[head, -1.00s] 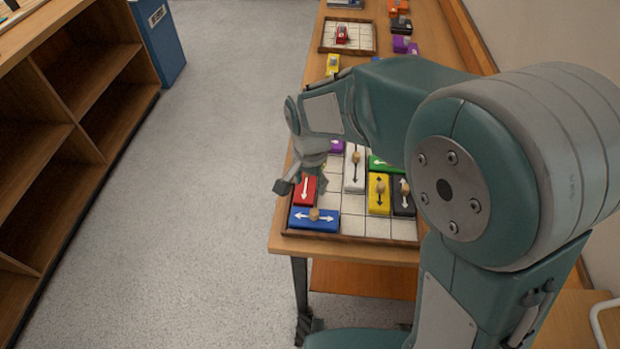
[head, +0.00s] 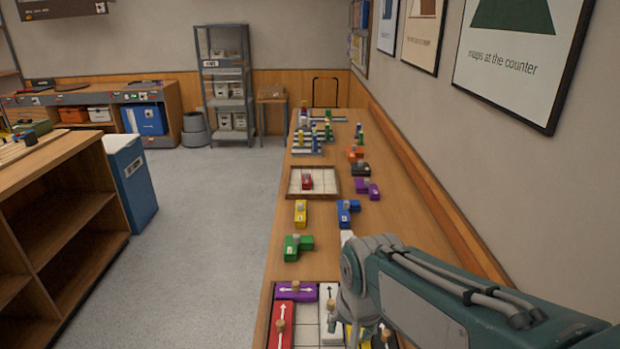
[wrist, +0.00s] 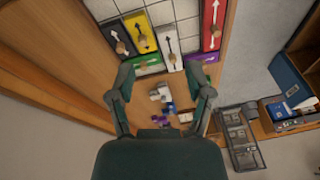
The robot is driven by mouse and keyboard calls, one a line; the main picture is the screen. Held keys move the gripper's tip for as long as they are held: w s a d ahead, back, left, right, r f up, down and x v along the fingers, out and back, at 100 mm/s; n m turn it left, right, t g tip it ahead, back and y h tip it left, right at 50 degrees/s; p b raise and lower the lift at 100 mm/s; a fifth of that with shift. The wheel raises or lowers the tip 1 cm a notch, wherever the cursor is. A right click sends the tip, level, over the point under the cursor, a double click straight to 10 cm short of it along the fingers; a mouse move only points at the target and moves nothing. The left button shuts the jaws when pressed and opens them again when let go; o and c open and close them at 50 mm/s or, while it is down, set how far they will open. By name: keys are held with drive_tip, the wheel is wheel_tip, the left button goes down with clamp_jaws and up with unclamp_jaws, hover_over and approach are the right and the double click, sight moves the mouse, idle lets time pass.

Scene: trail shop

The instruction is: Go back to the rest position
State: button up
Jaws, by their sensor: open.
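My gripper (wrist: 161,75) is open in the wrist view, with nothing between its fingers. In the head view my arm reaches in from the lower right, and its wrist end hangs over the near sliding-block board (head: 306,322). The fingers are hard to make out there. The board holds a purple block (head: 295,292), a red block (head: 282,325) and a white block (head: 330,310), among others. In the wrist view the black block (wrist: 112,40), yellow block (wrist: 140,32) and green block (wrist: 148,66) show beyond the fingers.
The long wooden table (head: 384,262) runs along the right wall. Loose blocks, such as a green one (head: 292,247) and a yellow one (head: 300,212), lie before a smaller board (head: 332,192). Wooden shelves (head: 60,215) and a blue bin (head: 132,182) stand left. The floor (head: 200,260) between is clear.

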drive_tip(key=s+d+r+n+t, duration=0.2)
drive_tip(key=s+d+r+t, duration=0.1)
drive_tip(key=s+d, duration=0.5)
drive_tip(key=shift+s+d+r+h, duration=0.35)
drive_tip(key=shift+s+r, duration=0.35)
drive_tip(key=shift+s, duration=0.2)
idle(1.4)
